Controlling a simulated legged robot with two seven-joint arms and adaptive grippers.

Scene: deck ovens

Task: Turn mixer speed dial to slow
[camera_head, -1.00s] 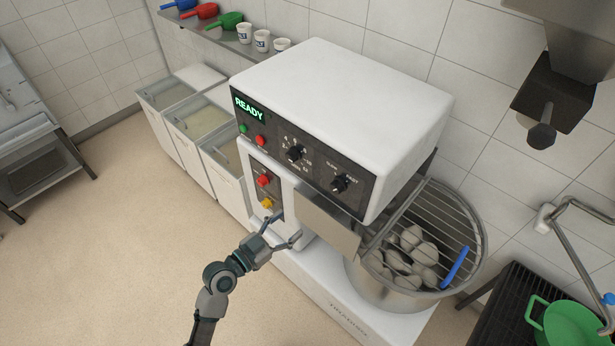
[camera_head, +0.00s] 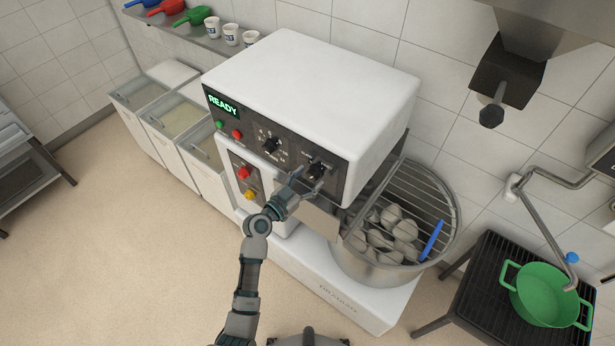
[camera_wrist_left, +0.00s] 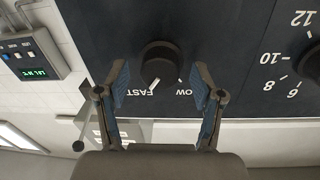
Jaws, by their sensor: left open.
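The white mixer (camera_head: 320,75) has a dark control panel (camera_head: 245,131) on its front. The black speed dial (camera_head: 317,169) is on the panel's right end, partly covered by my left gripper (camera_head: 306,183) in the head view. In the left wrist view the speed dial (camera_wrist_left: 160,63) shows large, with upside-down "FAST" and partly hidden "SLOW" lettering beside it. A white mark on it appears to lie toward FAST. My left gripper (camera_wrist_left: 160,78) is open, with one finger on each side of the dial; I cannot tell whether they touch it. My right gripper is out of view.
The numbered dial (camera_head: 271,145) sits left of the speed dial. Red (camera_head: 244,173) and yellow (camera_head: 250,195) buttons are below. The mixer bowl (camera_head: 380,264) with its wire guard stands at right. A green pot (camera_head: 543,296) is on a black stand.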

